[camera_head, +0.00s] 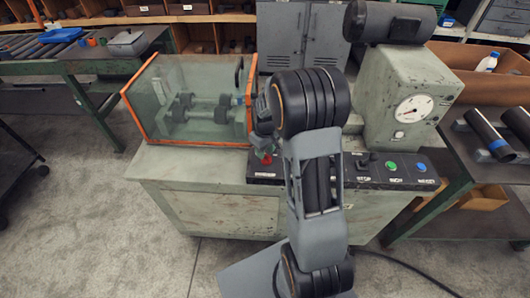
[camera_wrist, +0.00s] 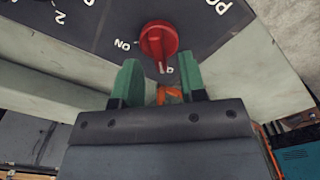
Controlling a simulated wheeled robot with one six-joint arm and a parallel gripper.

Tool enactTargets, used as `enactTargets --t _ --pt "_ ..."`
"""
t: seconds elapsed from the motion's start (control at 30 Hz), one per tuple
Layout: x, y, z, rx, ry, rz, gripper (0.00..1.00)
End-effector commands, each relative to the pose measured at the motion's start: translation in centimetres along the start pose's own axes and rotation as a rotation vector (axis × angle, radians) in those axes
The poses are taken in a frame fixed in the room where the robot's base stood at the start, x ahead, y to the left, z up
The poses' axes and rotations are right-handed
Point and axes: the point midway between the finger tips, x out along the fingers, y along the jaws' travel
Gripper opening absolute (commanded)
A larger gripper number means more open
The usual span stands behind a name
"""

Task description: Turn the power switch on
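The power switch is a red rotary knob (camera_wrist: 159,40) on a dark panel with white lettering, with "ON" printed to its left in the wrist view. A white mark shows at its lower edge; the lettering beside that is too small to read. In the head view the red knob (camera_head: 265,158) sits at the left end of the control panel (camera_head: 320,174). In the head view my arm largely hides the gripper.
A glass guard with an orange frame (camera_head: 124,97) stands left of the knob. Green (camera_head: 391,165) and blue (camera_head: 421,168) buttons lie to the right on the panel. A grey housing with a gauge (camera_head: 413,108) rises behind. A rack with pipes (camera_head: 488,135) stands at right.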

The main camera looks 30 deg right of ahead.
Motion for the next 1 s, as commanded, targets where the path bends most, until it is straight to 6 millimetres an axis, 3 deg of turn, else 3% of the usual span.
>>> enactTargets --t 0.2,0.53,0.93,1.0 --pt "1.3 0.0 0.0 0.000 0.000 0.000 0.38" --pt "1.5 0.0 0.0 0.000 0.000 0.000 0.38" --pt "1.5 0.0 0.0 0.000 0.000 0.000 0.00" --pt "1.5 0.0 0.0 0.000 0.000 0.000 0.00"
